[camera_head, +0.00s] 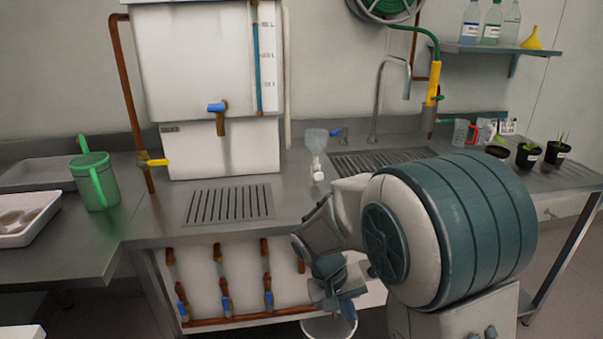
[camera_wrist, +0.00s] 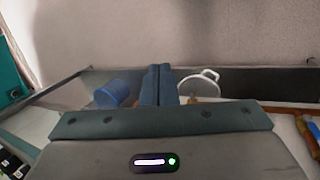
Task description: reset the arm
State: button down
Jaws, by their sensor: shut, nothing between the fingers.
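My gripper (camera_wrist: 157,70) shows in the wrist view with its two dark fingers side by side and touching. It is shut and holds nothing. In the head view my arm is bent in front of the steel bench (camera_head: 155,218), with its large teal and white link at the right. The far end of the arm hangs low, at the bench's front side, above a white bucket (camera_head: 328,328). My fingertips cannot be made out clearly in the head view. In the wrist view, a blue cylinder-like thing (camera_wrist: 112,94) lies beyond the fingers on the left.
A white tank (camera_head: 195,60) with a blue-handled tap stands on the bench. A green jug (camera_head: 97,182) and white tray (camera_head: 25,220) are at the left. A clear bottle (camera_head: 316,145) stands near the sink. Potted plants (camera_head: 528,155) are at the right. Valved copper pipes (camera_head: 222,272) run below.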

jog(key=s+d+r+t+y+p, duration=0.1)
jog(key=s+r+p, duration=0.3)
jog(key=r, duration=0.5)
jog(key=s+d+r+t+y+p, duration=0.2)
jog(key=s+d+r+y+p, duration=0.1)
jog(key=s+r, duration=0.5)
notch_tip(320, 180, up, 2)
jog(key=shift+s+d+r+m+t+y+p, duration=0.1)
jog(key=shift+s+d+m+t+y+p, duration=0.25)
jog(key=shift+p, duration=0.3)
jog(key=shift+d, duration=0.15)
